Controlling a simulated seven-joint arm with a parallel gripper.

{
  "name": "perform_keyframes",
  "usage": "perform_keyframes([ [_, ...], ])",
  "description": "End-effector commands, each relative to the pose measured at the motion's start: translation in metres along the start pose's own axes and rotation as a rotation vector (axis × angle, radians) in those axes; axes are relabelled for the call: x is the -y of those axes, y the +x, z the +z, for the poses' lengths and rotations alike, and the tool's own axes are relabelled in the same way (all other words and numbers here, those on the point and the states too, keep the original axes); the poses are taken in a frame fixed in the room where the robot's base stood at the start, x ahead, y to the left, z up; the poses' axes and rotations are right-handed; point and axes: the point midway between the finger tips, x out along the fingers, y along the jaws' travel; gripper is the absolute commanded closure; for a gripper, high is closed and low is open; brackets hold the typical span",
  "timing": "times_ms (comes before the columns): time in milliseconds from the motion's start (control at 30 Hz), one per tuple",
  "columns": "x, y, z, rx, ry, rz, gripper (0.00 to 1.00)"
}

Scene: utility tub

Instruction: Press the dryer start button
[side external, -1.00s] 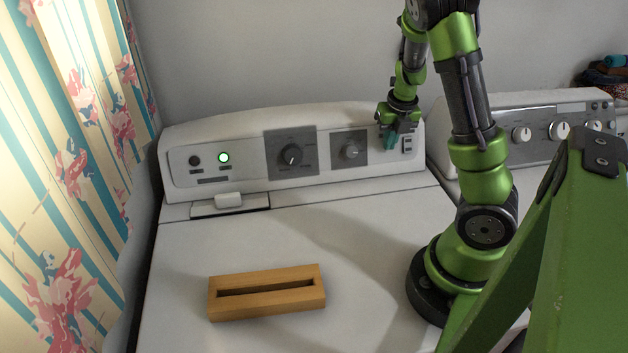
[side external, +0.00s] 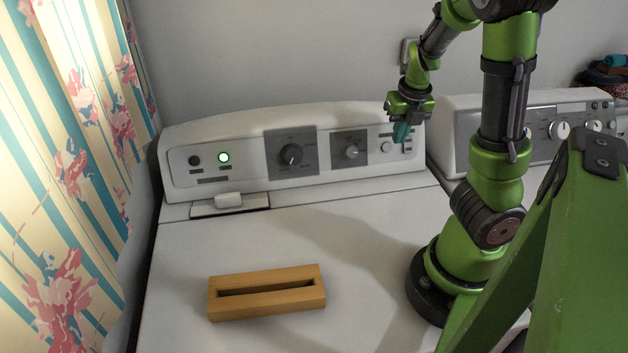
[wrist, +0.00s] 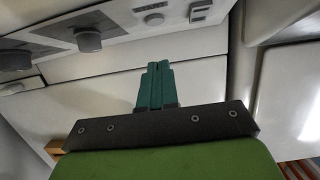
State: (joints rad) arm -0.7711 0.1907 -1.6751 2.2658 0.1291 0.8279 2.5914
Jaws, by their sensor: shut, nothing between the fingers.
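The dryer's control panel (side external: 230,177) has a round white button (side external: 387,147) near its right end, likely the start button. This button also shows in the wrist view (wrist: 153,18), beyond the fingertips. A small switch (side external: 407,146) is just right of it, partly behind the fingers in the side view. My gripper (side external: 401,136) is shut and empty, its teal fingers pointing down at the panel's right end. In the wrist view the closed fingers (wrist: 158,67) appear apart from the button; the side view does not settle the depth gap. A green lamp (side external: 224,157) is lit.
A large dial (side external: 291,154) and a smaller dial (side external: 351,151) stick out left of the button. A wooden slotted block (side external: 267,292) lies on the dryer top. A second machine (side external: 455,140) stands close on the right.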

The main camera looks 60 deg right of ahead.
Motion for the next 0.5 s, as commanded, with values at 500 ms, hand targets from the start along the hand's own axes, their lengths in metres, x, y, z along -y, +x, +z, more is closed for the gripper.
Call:
perform_keyframes([
  [500, 0.0, -0.052, -0.001, 0.001, 0.003, -0.004, 1.0],
])
